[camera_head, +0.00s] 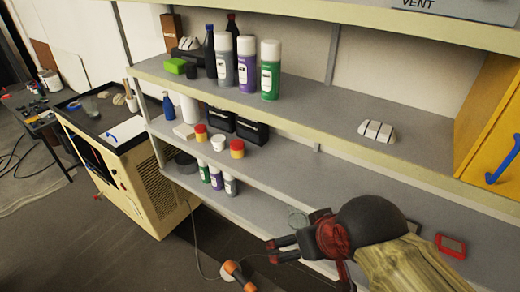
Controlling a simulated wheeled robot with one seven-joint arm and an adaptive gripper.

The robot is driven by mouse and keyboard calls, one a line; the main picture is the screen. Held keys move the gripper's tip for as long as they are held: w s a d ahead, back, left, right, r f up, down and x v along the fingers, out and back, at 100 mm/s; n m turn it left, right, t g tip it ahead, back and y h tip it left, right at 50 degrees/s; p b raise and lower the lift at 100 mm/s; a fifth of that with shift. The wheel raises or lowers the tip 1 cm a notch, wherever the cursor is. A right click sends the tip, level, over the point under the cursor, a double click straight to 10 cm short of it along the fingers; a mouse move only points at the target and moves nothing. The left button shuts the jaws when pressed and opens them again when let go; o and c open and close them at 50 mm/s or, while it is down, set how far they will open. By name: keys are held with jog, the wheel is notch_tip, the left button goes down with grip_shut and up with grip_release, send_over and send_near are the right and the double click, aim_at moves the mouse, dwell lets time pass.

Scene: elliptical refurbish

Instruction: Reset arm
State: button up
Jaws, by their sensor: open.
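My gripper (273,251) is at the lower right, in front of the lower shelves. Its two dark fingers point left and stand a little apart, with nothing seen between them. A dark red part and a black rounded link of my arm lie behind it, and a pale yellowish part of the arm runs to the bottom edge. The arm hides part of the lower shelf. I cannot tell whether it touches the shelf.
Grey shelves (330,128) hold several spray cans (270,72), bottles and small jars. A white ribbed object (377,132) sits on the upper shelf. A yellow cabinet (490,125) stands right, a beige machine (130,165) left. An orange-handled tool (238,275) is below the gripper.

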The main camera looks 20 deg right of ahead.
notch_tip(320, 180, down, 17)
jog(key=b, duration=1.6)
jog(key=shift+f+b, duration=0.2)
jog(key=shift+b, duration=0.15)
